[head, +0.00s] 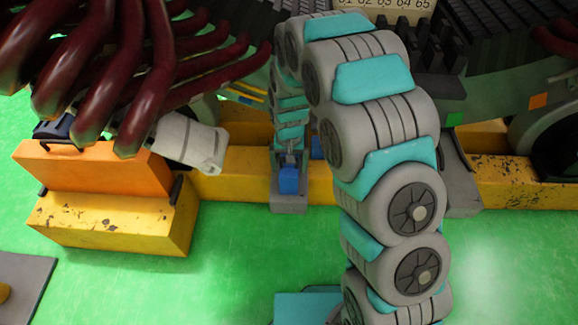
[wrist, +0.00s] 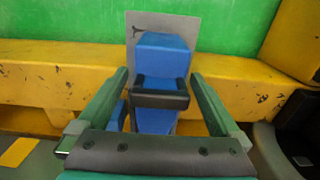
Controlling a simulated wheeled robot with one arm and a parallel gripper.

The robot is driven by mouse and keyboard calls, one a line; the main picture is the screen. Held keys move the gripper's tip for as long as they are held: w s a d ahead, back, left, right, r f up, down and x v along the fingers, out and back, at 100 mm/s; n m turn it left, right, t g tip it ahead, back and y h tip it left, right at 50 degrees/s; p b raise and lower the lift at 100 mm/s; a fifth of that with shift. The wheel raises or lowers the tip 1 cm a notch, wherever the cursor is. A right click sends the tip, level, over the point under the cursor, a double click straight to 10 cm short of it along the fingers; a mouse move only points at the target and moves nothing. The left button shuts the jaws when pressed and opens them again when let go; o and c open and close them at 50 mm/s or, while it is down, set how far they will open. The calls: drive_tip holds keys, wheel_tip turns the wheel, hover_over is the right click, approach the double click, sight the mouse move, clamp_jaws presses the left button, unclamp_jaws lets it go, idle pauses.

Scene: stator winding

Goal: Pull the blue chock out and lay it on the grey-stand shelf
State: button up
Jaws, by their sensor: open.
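The blue chock (head: 289,181) sits at the grey stand (head: 289,208), in front of the yellow beam. In the wrist view the chock (wrist: 163,57) is a blue block with a black bar across it, and the grey shelf plate (wrist: 142,24) shows behind its top. My gripper (head: 290,150) is just above and behind the chock in the head view. In the wrist view its two green fingers (wrist: 159,80) are apart, one on each side of the chock, with visible gaps. Whether the fingers touch the chock lower down is hidden.
A yellow beam (head: 237,170) runs behind the stand. An orange block (head: 95,168) on a yellow base (head: 110,222) stands at left, with dark red coil ends (head: 120,65) above. A small blue piece (head: 316,148) shows beside my gripper. Green floor (head: 230,250) in front is clear.

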wheel_tip(320, 180, up, 7)
idle(0.3)
